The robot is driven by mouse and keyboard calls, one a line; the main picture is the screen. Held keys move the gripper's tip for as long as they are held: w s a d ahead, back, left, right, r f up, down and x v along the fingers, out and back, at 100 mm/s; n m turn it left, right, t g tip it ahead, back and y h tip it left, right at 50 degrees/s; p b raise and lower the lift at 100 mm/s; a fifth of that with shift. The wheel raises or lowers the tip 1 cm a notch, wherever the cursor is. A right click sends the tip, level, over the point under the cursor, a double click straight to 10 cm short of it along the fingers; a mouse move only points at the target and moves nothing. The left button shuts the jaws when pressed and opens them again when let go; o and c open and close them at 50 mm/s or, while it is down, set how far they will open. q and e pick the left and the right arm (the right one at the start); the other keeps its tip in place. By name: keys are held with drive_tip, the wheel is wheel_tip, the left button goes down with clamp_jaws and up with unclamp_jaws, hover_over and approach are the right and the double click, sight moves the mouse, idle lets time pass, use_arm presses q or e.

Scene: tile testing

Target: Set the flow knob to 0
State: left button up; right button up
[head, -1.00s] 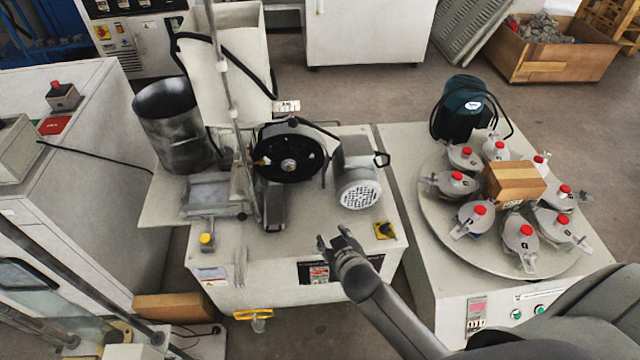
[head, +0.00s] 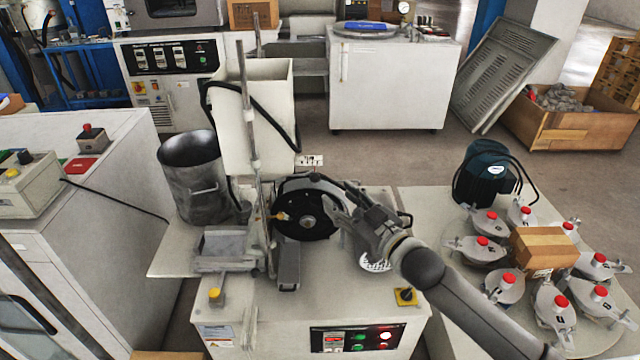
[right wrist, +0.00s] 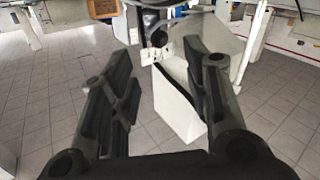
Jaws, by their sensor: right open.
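No knob is clearly marked as the flow knob. A small brass-coloured fitting (head: 281,216) sits by the upright pipe, left of the black wheel (head: 318,232). A yellow and black rotary switch (head: 404,296) is on the machine's top at the front right, and a yellow button (head: 215,296) is at the front left. My right gripper (head: 341,202) is open and empty, over the machine beside the wheel's right edge, partly hiding the motor (head: 374,262). The right wrist view shows its spread fingers (right wrist: 158,58) with nothing between them. My left gripper is not in view.
At right is a turntable with several red-topped pots (head: 503,286) and a cardboard box (head: 543,248). Open floor (head: 390,160) lies behind.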

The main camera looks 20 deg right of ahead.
sight(318, 180)
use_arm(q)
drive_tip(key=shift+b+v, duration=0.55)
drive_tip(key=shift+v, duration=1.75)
use_arm(e)
drive_tip(key=shift+x, duration=4.3)
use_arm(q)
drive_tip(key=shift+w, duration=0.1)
use_arm(e)
drive_tip(key=shift+d+f, duration=0.1)
drive_tip(key=shift+c, duration=0.4)
clamp_jaws()
